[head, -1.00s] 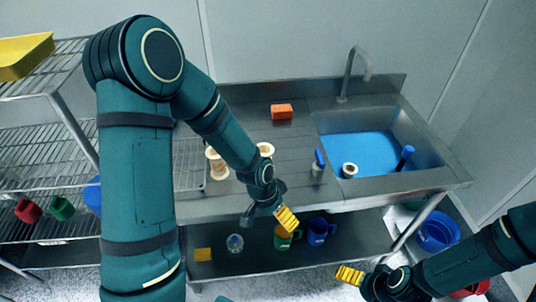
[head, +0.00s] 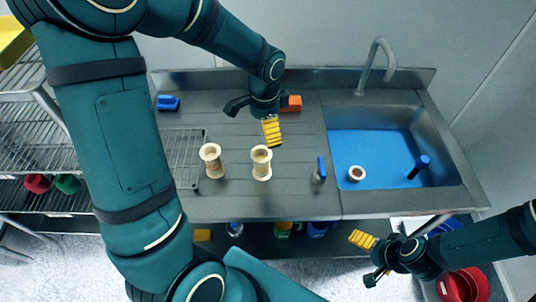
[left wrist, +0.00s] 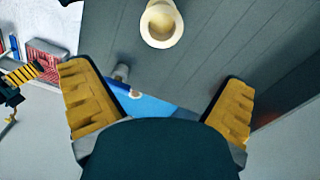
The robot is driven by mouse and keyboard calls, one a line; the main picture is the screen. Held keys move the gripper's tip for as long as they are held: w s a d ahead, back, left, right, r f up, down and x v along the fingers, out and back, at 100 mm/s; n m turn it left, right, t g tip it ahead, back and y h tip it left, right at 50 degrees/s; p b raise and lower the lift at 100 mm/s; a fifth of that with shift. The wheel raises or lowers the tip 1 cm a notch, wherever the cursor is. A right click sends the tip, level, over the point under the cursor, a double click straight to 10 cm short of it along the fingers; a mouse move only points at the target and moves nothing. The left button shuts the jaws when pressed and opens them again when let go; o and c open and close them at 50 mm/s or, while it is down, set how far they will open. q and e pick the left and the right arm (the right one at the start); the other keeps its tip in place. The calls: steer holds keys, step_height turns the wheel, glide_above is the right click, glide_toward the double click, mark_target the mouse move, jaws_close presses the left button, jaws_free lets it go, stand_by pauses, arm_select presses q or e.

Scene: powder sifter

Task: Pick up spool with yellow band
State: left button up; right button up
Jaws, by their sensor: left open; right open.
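Two pale wooden spools stand upright on the steel counter, a left one (head: 211,160) and a right one (head: 261,163). A third, ring-like spool end (head: 356,173) shows in the blue sink. I cannot make out a yellow band on any of them. My left gripper (head: 272,132) is open and empty, just behind the right spool in the picture and apart from it. In the left wrist view one spool (left wrist: 161,24) is at the top, beyond the open fingers (left wrist: 160,105). My right gripper (head: 363,240) is open and empty in front of the counter.
An orange block (head: 292,103) lies behind my left gripper. A small blue-topped container (head: 320,172) stands right of the spools, near the sink (head: 375,150). A wire rack (head: 184,150) and a blue block (head: 168,103) are at the left.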

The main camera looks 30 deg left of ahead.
mark_target(262, 153)
arm_select(q)
steer(key=f, duration=0.7)
steer(key=shift+s+f+b, duration=0.3)
steer(key=shift+f+b, duration=0.05)
steer(key=shift+f, duration=0.05)
steer(key=shift+s+a+f, duration=0.15)
steer(key=shift+f, duration=0.3)
steer(key=f, duration=0.4)
steer(key=shift+a+f, duration=0.2)
steer(key=shift+a, duration=0.05)
steer(key=c, duration=1.5)
